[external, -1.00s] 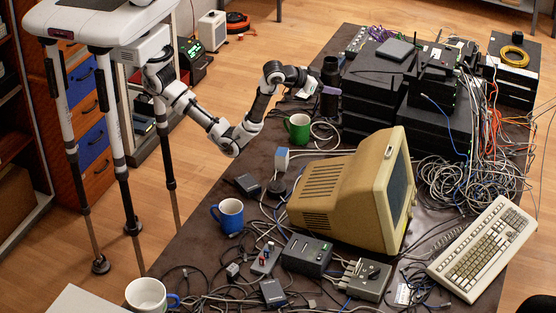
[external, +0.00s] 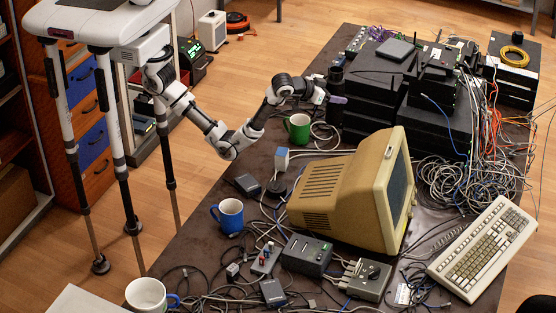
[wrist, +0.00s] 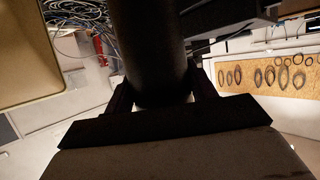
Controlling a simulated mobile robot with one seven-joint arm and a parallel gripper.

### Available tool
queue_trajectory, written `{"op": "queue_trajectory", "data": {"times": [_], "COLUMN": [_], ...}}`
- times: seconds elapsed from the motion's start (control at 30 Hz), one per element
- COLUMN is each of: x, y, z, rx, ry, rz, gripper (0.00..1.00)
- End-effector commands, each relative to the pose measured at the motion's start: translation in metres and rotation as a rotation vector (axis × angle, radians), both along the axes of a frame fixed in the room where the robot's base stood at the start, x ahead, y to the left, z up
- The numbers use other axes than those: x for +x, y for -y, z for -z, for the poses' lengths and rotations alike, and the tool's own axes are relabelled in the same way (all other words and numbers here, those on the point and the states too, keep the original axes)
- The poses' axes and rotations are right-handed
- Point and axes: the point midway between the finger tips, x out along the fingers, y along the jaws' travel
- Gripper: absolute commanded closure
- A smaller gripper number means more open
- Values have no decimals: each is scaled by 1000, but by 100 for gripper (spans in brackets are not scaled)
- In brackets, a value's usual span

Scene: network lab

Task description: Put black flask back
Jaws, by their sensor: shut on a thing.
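The black flask (external: 335,80) is a dark upright cylinder at the far left part of the table, beside the stack of black boxes. My gripper (external: 331,98) is shut around its body from the left. In the wrist view the flask (wrist: 150,45) shows as a large dark cylinder between the two dark fingers (wrist: 160,92). Its base is close to the table top, but I cannot tell whether it touches. The side of the flask facing away is hidden.
A green mug (external: 298,127) stands just in front of the flask, under my forearm. Stacked black boxes (external: 375,95) stand close on the right. A beige monitor (external: 345,190), a blue mug (external: 229,215) and loose cables fill the nearer table (external: 190,245).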

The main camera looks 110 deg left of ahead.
Motion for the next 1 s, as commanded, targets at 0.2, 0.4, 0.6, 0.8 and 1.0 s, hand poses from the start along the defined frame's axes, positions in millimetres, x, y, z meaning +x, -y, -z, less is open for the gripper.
{"op": "queue_trajectory", "data": {"times": [0.2, 0.4, 0.6, 0.8, 1.0], "x": [-1, -1, -1, 0, -1], "y": [0, 0, 0, 0, 0], "z": [48, 99, 137, 151, 174], "rx": [1, 1, 1, 1, 2], "ry": [-7, -7, -3, -1, -5], "rz": [0, 0, 1, 0, 0], "gripper": [86, 86, 86, 86, 86]}}
